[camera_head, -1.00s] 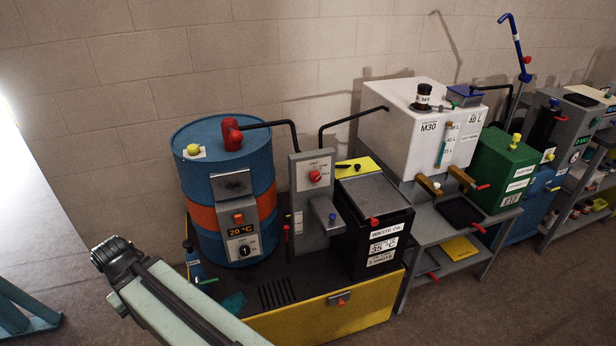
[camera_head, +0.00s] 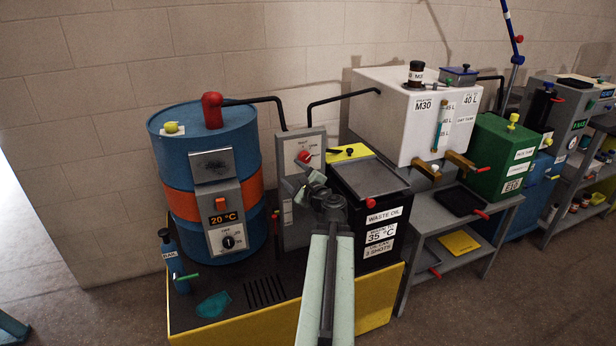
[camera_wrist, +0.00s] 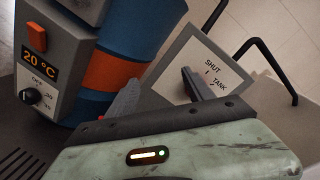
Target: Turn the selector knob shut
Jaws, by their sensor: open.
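The red selector knob (camera_head: 304,158) sits on the upper face of a grey upright panel (camera_head: 288,150) beside the blue drum. In the wrist view the panel (camera_wrist: 185,58) shows the words SHUT and TANK; the knob itself is not clearly visible there, and one finger covers part of the panel. My gripper (camera_head: 307,180) is in front of the panel, just below the knob in the head view. In the wrist view my gripper (camera_wrist: 160,92) has its two fingers apart with nothing held between them. I cannot tell whether a finger touches the knob.
The blue drum (camera_head: 208,150) with its 20 °C control box (camera_head: 225,220) stands left of the panel. The black waste oil box (camera_head: 371,205) stands close on the right. Black pipes (camera_head: 264,101) rise behind. A small blue bottle (camera_head: 172,262) stands at the front left.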

